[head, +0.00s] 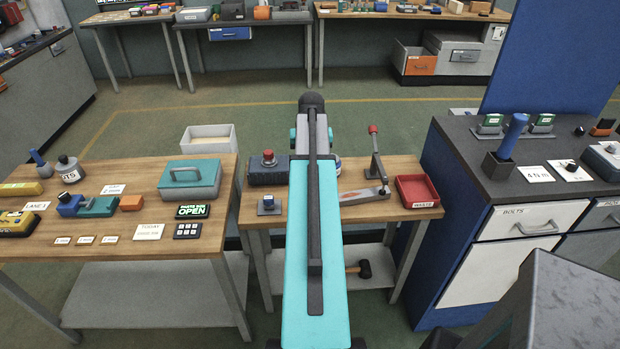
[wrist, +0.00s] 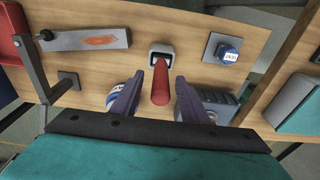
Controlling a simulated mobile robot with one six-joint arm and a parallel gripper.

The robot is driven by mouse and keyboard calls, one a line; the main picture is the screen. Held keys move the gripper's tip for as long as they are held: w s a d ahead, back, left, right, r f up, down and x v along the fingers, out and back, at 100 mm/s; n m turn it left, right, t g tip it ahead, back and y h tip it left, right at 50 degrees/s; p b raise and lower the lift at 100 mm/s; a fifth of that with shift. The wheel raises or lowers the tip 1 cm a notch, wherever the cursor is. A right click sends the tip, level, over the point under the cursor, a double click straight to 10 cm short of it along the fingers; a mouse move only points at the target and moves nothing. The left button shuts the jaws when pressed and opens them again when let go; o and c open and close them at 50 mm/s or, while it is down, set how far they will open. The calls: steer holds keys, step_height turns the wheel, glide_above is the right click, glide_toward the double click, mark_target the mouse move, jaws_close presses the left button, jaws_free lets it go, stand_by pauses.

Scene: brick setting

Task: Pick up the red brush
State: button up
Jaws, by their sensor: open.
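The red brush (wrist: 160,84) shows in the wrist view as a red handle rising toward the camera from a small grey square holder (wrist: 154,50) on the wooden bench. My gripper (wrist: 158,76) is open, with one purple finger on each side of the handle. Gaps show between the handle and both fingers, and nothing is gripped. How far down the handle the fingertips reach is hard to tell. In the head view my arm hides the brush and the gripper.
On the bench stand a dark box with a red knob (head: 268,163), a small blue-topped block (wrist: 228,53), a lever tool (head: 376,160) and a red tray (head: 418,190). A round white-and-blue item (wrist: 114,99) is partly behind one finger. Another table (head: 120,240) stands left.

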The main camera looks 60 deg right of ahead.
steer(key=shift+w+d+f+p, duration=0.1)
steer(key=shift+f+p, duration=0.2)
steer(key=shift+f, duration=0.55)
steer(key=shift+w+d+f+p, duration=0.1)
steer(key=shift+f+p, duration=0.15)
steer(key=shift+f, duration=0.55)
jaws_close()
steer(key=shift+r, duration=0.1)
steer(key=shift+r+b, duration=1.6)
steer(key=shift+r, duration=3.3)
